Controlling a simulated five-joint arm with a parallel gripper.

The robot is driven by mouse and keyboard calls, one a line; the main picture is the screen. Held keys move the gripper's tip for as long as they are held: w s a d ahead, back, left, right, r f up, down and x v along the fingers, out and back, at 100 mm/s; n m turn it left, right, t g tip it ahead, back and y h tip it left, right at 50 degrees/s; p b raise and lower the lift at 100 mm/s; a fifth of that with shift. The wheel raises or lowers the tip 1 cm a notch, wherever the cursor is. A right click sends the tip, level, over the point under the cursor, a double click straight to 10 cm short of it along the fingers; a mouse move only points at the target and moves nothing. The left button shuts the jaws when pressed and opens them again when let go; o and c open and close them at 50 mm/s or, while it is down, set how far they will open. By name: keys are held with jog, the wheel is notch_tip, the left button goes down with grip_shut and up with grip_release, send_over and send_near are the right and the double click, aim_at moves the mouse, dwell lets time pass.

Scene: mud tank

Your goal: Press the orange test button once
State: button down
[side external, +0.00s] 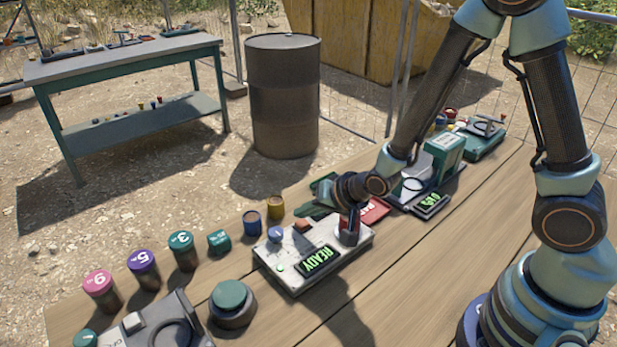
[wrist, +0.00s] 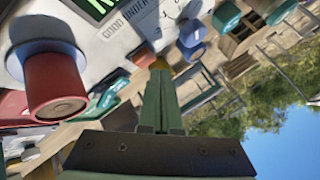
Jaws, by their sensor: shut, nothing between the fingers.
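The test box (side external: 325,255) is a pale unit on the wooden table with a lit READY display (side external: 317,260). Its small orange button (side external: 302,226) is on the top, between a blue knob (side external: 275,233) and a red knob (side external: 349,228). In the wrist view the orange button (wrist: 143,55) shows just past the tips of my gripper (wrist: 160,70), which is shut and empty. I cannot tell whether they touch. The red knob (wrist: 55,88) stands large at the left of that view. In the side view my wrist hangs low over the box's right part, and the fingertips are hard to make out.
A large teal button (side external: 230,300) on a dark base stands left of the box. Several capped cylinders, one pink (side external: 100,285), line the table's far edge. A red item (side external: 374,211) and a green-and-white device (side external: 440,158) lie right of the box.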

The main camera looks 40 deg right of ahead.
aim_at(306, 225)
jog(key=shift+d+f, duration=0.1)
jog(key=shift+f, duration=0.3)
jog(key=shift+f, duration=0.5)
dwell(0.7)
jog(key=shift+r, duration=0.95)
jog(key=shift+r, duration=2.5)
